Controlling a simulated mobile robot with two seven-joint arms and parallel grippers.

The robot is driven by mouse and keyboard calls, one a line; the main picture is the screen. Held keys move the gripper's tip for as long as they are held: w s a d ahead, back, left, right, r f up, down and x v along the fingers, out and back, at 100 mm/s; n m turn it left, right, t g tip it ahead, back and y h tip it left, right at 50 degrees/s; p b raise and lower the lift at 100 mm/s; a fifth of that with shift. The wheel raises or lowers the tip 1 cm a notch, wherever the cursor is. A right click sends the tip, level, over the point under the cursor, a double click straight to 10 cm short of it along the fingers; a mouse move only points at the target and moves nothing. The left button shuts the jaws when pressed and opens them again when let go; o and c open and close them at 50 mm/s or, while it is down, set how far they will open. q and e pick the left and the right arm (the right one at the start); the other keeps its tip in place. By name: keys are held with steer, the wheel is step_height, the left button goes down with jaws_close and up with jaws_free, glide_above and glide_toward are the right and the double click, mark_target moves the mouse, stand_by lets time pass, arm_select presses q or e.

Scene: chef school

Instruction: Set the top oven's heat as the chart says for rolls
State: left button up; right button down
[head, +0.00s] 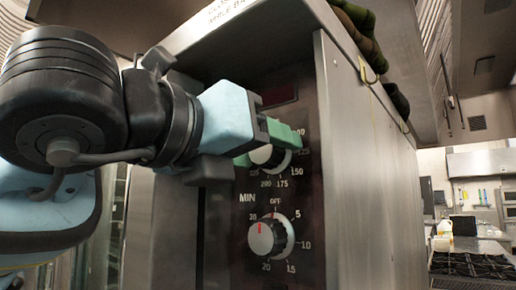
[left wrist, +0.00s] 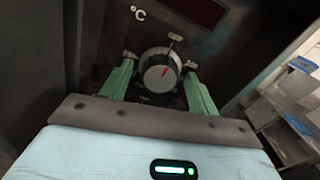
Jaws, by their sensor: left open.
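The oven's heat knob (head: 262,155) is silver-faced with a black edge, on the dark control panel; part of its dial is hidden by my gripper. Numbers such as 150, 175 and 200 show around it. My left gripper (head: 268,147) is open, its green fingers on either side of this knob. In the left wrist view the heat knob (left wrist: 160,73) sits between the fingertips, with small gaps seeming to remain; contact is hard to judge. Its red mark points up and slightly right. A °C sign is on the panel. No baking chart shows. My right gripper is not in view.
A partly cut-off notice (head: 235,8) is on the oven's top edge. A stove (head: 472,266) stands far right.

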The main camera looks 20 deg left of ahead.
arm_select(q)
steer(key=c, duration=1)
steer(key=shift+o, duration=0.2)
steer(key=m+p, duration=0.2)
steer(key=m, duration=1)
steer(key=m+p, duration=0.3)
steer(key=m, duration=1)
steer(key=shift+a+r+m, duration=0.15)
steer(key=shift+m, duration=0.15)
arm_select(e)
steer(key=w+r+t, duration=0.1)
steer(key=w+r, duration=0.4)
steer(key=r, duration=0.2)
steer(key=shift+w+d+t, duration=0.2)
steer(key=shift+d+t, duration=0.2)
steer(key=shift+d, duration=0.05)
